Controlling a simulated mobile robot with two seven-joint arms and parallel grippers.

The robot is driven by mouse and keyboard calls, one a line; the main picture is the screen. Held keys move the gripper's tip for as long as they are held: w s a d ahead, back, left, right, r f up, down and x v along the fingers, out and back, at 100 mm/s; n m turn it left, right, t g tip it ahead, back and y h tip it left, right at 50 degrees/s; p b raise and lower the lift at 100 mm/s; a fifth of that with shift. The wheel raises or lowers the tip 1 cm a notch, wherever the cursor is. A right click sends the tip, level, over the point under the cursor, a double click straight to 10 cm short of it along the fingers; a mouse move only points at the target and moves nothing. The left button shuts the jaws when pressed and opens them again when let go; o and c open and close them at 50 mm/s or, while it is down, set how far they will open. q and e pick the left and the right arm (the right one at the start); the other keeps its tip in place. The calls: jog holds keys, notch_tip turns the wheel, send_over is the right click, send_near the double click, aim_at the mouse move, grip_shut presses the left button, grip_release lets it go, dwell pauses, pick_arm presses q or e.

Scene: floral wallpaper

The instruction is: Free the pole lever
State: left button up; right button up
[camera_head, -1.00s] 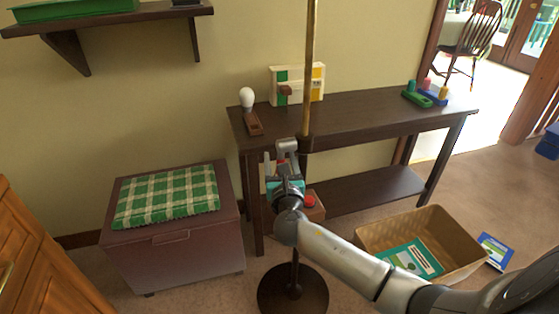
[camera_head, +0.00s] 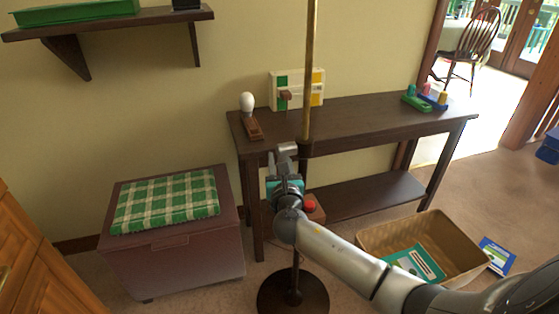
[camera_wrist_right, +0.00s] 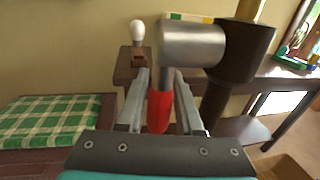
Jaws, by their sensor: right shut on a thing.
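The pole stands upright on a round dark base (camera_head: 293,291), with a brass upper tube (camera_head: 309,70) and a dark collar (camera_head: 305,147). The pole lever has a silver cylindrical head (camera_head: 287,149) beside the collar, on its left. In the right wrist view the silver head (camera_wrist_right: 192,44) meets the dark collar (camera_wrist_right: 240,50), and the lever's red grip (camera_wrist_right: 160,110) hangs down from it. My right gripper (camera_head: 281,167) is shut on the red grip, which lies between its fingers (camera_wrist_right: 160,100). My left gripper is not in view.
A dark console table (camera_head: 370,117) stands behind the pole. A chest (camera_head: 180,255) with a green checked cushion (camera_head: 165,200) is at the left. A wicker basket (camera_head: 375,237) sits on the floor at the right, beside a blue book (camera_head: 497,254). A wall shelf (camera_head: 110,22) is at upper left.

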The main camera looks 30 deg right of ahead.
grip_shut()
dwell(0.5)
dwell(0.5)
